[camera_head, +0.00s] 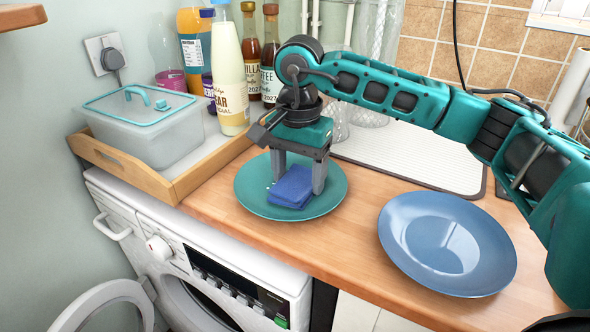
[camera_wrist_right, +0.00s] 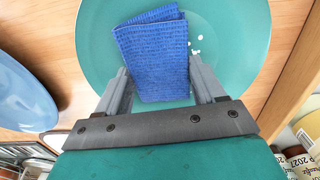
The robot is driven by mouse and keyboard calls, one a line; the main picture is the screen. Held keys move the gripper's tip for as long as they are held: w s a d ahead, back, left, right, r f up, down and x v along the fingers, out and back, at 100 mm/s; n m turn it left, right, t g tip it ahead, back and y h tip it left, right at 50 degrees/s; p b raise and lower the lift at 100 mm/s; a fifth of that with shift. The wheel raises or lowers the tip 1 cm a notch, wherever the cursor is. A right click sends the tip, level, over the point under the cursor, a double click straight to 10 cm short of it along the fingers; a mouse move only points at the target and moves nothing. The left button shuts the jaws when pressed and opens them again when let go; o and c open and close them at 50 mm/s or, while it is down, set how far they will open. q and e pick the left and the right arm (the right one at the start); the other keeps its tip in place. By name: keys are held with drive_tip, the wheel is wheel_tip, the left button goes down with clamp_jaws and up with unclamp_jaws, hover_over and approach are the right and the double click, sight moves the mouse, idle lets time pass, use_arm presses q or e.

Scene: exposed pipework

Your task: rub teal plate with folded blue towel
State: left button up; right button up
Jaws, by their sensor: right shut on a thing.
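The teal plate (camera_head: 322,199) lies on the wooden counter, left of the blue plate in the head view. It also fills much of the wrist view (camera_wrist_right: 232,45). The folded blue towel (camera_head: 291,188) is on the plate, between the fingers of my right gripper (camera_head: 296,186). In the wrist view the towel (camera_wrist_right: 152,50) sits between both fingertips, and the gripper is shut on it. Small white specks (camera_wrist_right: 195,46) show on the plate beside the towel. My right gripper points down over the plate. My left gripper is not in view.
A blue plate (camera_head: 447,243) lies to the right on the counter. A wooden tray (camera_head: 135,172) with a lidded plastic box (camera_head: 150,130) and several bottles (camera_head: 229,80) stands behind left. A white ribbed mat (camera_head: 410,155) lies behind. A washing machine (camera_head: 200,262) is below the counter's front edge.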

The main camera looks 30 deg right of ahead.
drive_tip(key=shift+w+a, duration=0.15)
drive_tip(key=shift+w, duration=0.75)
drive_tip(key=shift+w+a, duration=0.15)
drive_tip(key=shift+w, duration=0.75)
drive_tip(key=shift+r+p, duration=2.15)
drive_tip(key=shift+r, duration=0.85)
drive_tip(key=shift+r+p, duration=1.05)
drive_tip(key=shift+r, duration=0.45)
